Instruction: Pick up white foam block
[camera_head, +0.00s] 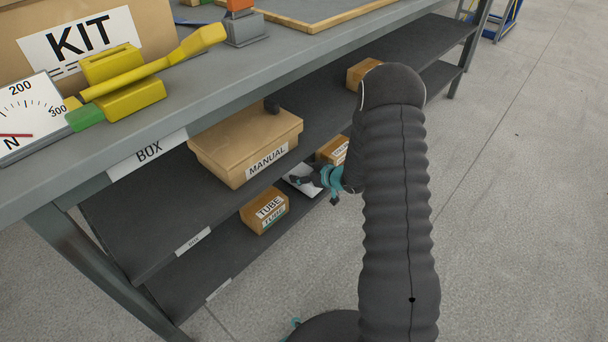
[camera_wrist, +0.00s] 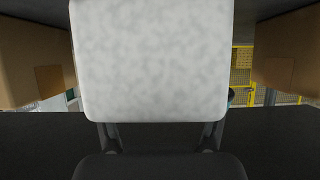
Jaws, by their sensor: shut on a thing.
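The white foam block (camera_wrist: 152,60) fills the upper middle of the wrist view, held in front of my gripper (camera_wrist: 160,130). My gripper is shut on it, with a finger at either side of its lower edge. In the head view my gripper (camera_head: 326,180) reaches into the lower shelf of the bench, and a small white part of the foam block (camera_head: 302,182) shows there. The rest of the block is hidden by the upper shelf and my gripper. I cannot tell whether it touches the shelf.
A TUBE box (camera_head: 265,211) stands left of my gripper and another box (camera_head: 333,150) close behind it on the lower shelf (camera_head: 190,275). The MANUAL box (camera_head: 245,145) sits on the shelf above. Open floor (camera_head: 520,200) lies to the right.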

